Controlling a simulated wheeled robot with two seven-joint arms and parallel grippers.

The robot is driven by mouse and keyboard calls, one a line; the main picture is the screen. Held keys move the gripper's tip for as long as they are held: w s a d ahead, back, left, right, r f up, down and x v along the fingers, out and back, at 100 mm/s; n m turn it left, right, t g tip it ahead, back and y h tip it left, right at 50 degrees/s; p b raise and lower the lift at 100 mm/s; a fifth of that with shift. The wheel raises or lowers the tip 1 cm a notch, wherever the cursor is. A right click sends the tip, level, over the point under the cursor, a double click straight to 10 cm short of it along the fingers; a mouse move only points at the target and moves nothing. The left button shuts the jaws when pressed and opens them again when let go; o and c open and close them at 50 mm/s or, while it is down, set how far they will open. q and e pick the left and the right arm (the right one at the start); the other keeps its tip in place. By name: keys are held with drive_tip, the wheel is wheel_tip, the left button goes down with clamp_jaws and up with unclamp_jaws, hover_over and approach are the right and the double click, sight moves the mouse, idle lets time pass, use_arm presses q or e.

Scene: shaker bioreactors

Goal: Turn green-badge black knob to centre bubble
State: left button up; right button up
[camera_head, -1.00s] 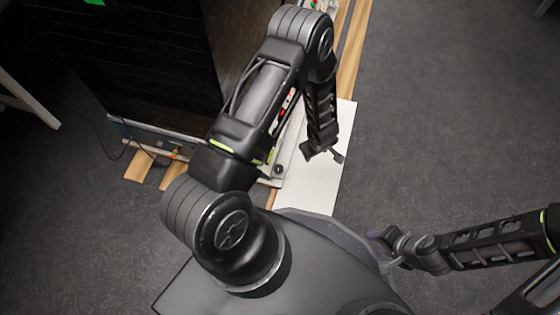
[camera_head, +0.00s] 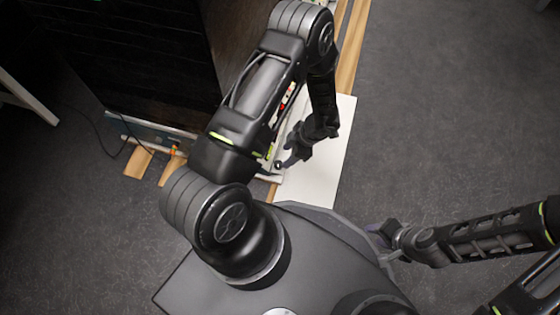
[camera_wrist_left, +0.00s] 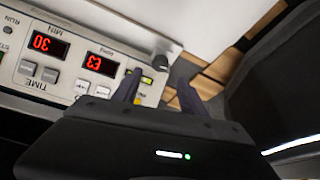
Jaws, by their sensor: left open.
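A dark round knob (camera_wrist_left: 160,62) sits at the end of the white control panel in the left wrist view; a small yellow-green spot (camera_wrist_left: 147,80) is beside it. In the head view a dark knob (camera_head: 278,165) shows at the panel's near corner. My left gripper (camera_head: 288,160) is open and empty beside that corner; in the left wrist view its two fingers (camera_wrist_left: 160,82) are apart, below the knob and not around it. I cannot make out a bubble or a green badge. My right gripper (camera_head: 384,236) is at the lower right, its jaws unclear.
The control panel has red displays (camera_wrist_left: 42,44) and several buttons. A white board (camera_head: 325,175) lies beside the panel on wooden slats (camera_head: 352,60). A tall black cabinet (camera_head: 120,60) stands to the left. The grey floor (camera_head: 450,110) at right is clear.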

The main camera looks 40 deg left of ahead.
sight(279, 163)
use_arm(q)
drive_tip(key=b+x, duration=0.3)
drive_tip(key=x, duration=0.4)
drive_tip(key=shift+f, duration=0.15)
drive_tip(key=shift+w, duration=0.1)
clamp_jaws()
idle(0.3)
